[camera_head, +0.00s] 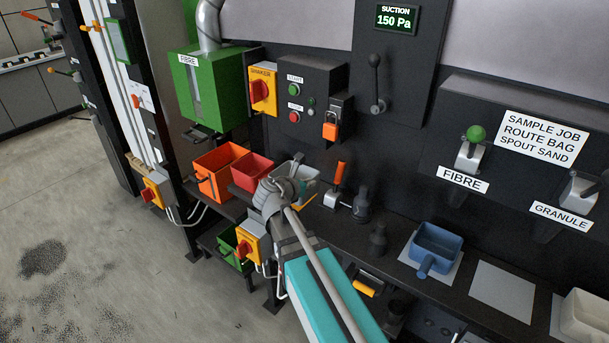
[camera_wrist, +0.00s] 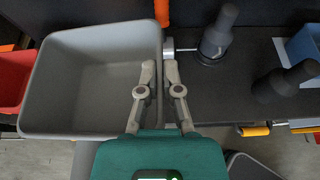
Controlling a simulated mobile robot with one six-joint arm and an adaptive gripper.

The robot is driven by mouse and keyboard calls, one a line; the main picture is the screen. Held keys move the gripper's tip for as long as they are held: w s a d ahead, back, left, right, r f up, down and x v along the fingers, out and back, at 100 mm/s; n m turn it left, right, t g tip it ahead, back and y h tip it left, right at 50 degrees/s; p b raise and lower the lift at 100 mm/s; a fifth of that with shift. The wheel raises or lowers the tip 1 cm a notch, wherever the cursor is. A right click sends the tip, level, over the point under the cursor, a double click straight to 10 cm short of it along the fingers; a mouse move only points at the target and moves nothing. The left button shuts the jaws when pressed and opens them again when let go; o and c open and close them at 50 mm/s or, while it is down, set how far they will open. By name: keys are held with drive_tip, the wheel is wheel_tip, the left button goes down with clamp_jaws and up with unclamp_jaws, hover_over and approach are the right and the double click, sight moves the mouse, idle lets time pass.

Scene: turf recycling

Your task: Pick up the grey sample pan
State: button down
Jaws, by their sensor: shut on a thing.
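The grey sample pan (camera_wrist: 85,125) is an empty, open box that fills the left of the wrist view. In the head view the pan (camera_head: 310,176) shows only in part behind my gripper (camera_head: 284,184), near the red bin. In the wrist view my gripper (camera_wrist: 159,70) has one finger inside the pan and one outside, shut on its right wall. The pan looks about upright. I cannot tell whether its base touches the bench.
A red bin (camera_head: 252,173) and an orange bin (camera_head: 217,172) stand left of the pan. An orange-handled lever (camera_head: 338,177) and dark knobs (camera_head: 377,239) stand to its right. Further right are a blue pan (camera_head: 437,246) and a pale container (camera_head: 584,317).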

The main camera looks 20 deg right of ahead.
drive_tip(key=shift+s+r+p, duration=0.15)
drive_tip(key=shift+s+r, duration=0.1)
drive_tip(key=shift+s, duration=0.3)
drive_tip(key=shift+s+r+p, duration=0.15)
drive_tip(key=shift+s+r, duration=0.1)
drive_tip(key=shift+s, duration=0.25)
